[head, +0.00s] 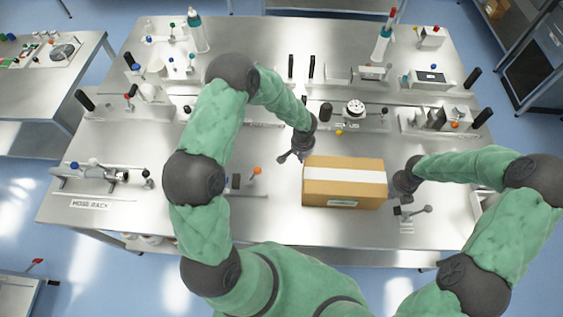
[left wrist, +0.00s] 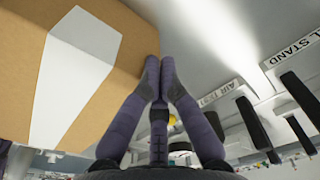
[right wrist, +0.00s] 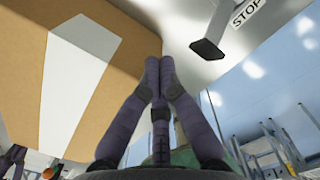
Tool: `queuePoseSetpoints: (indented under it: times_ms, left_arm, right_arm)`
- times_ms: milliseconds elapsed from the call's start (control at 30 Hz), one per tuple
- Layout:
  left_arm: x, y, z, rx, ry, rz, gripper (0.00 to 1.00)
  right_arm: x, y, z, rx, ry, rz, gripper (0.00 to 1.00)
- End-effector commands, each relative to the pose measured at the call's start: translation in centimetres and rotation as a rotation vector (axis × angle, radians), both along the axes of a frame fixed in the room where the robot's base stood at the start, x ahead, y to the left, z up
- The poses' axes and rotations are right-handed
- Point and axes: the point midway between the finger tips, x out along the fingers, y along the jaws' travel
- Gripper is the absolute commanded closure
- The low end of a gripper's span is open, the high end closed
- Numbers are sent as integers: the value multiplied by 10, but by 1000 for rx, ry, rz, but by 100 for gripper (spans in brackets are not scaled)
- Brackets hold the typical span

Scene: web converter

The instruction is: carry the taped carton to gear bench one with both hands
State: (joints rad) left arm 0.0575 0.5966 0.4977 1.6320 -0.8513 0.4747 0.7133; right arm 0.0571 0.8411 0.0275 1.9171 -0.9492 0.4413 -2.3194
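The taped carton (head: 344,194) is a brown box with a white tape band across its top and a small label on its near side. It is over the near middle part of the large steel bench (head: 270,222); I cannot tell if it is lifted. My left gripper (head: 286,157) is at the carton's left side near its far corner. My right gripper (head: 409,183) is at its right side. In the left wrist view the fingertips (left wrist: 160,62) meet beside the carton (left wrist: 125,40). In the right wrist view the fingertips (right wrist: 159,62) also meet beside the carton (right wrist: 125,40). Contact is unclear.
A "MOSS RACK" label (head: 90,204) is far left. Another bench (head: 85,75) stands at upper left.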

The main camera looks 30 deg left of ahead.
Motion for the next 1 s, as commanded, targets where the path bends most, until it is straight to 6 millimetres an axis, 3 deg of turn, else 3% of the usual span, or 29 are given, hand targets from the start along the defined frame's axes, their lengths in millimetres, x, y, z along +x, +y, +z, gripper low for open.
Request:
queuePoseSetpoints:
  times_ms: [33, 200, 300, 333, 533, 600, 633, 1000]
  left_arm:
    - [-4, -11, -3, -13, 2, -13, 100]
    - [-3, -6, -2, -13, 0, -11, 100]
    - [-2, 0, -1, -12, -2, -10, 75]
    - [-2, 1, 0, -12, -3, -10, 73]
    - [1, 4, 1, -10, -7, -8, 73]
    - [1, 5, 1, -9, -7, -8, 73]
    - [1, 5, 1, -9, -8, -7, 73]
    - [2, 6, 2, -8, -9, -6, 73]
  right_arm:
    - [-1, 10, -1, 17, -5, 8, 100]
    - [0, 5, 0, 17, -6, 7, 100]
    - [0, 0, 0, 16, -8, 7, 100]
    - [1, -2, 1, 15, -8, 7, 100]
    - [1, -4, 1, 12, -9, 7, 100]
    - [2, -5, 1, 12, -9, 6, 78]
    - [2, -5, 1, 12, -10, 6, 74]
    - [1, -5, 1, 11, -7, 7, 74]
